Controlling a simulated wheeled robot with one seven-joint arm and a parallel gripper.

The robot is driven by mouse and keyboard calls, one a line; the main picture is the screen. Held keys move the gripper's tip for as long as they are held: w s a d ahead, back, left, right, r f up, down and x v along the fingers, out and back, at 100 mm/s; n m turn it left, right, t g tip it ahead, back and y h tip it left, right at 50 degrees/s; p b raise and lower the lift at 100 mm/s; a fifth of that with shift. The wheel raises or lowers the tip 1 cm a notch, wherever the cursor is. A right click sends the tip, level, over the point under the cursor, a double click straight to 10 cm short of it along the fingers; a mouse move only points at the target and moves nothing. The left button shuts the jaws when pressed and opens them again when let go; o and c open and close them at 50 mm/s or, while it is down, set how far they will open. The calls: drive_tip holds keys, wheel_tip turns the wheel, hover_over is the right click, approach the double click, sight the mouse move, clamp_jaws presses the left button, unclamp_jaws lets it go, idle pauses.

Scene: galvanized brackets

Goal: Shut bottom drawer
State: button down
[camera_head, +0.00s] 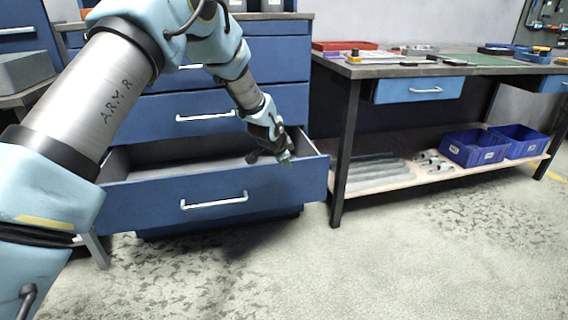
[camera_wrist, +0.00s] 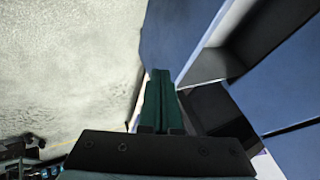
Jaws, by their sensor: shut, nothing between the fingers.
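The blue bottom drawer (camera_head: 150,204) of the blue cabinet is pulled well out, and its empty-looking inside shows behind the front. Its silver bar handle (camera_head: 214,200) is on the front panel. My gripper (camera_head: 286,160) is at the top edge of the drawer front, near its right end; I cannot tell whether it touches. In the wrist view my gripper's fingers (camera_wrist: 159,98) are together with nothing between them, and the drawer's blue front (camera_wrist: 175,35) lies just beyond and to the right of them.
The drawer above (camera_head: 180,117) is shut. A workbench (camera_head: 345,140) stands right of the cabinet, its leg close to the open drawer. Blue bins (camera_head: 472,148) and metal parts lie on its lower shelf (camera_head: 385,184). The floor (camera_head: 300,270) in front is clear.

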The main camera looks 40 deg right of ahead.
drive_tip(key=w+d+f, duration=0.3)
drive_tip(key=w+d, duration=0.1)
drive_tip(key=shift+w+d+f, duration=0.15)
drive_tip(key=shift+w+f, duration=0.15)
drive_tip(key=shift+w, duration=0.05)
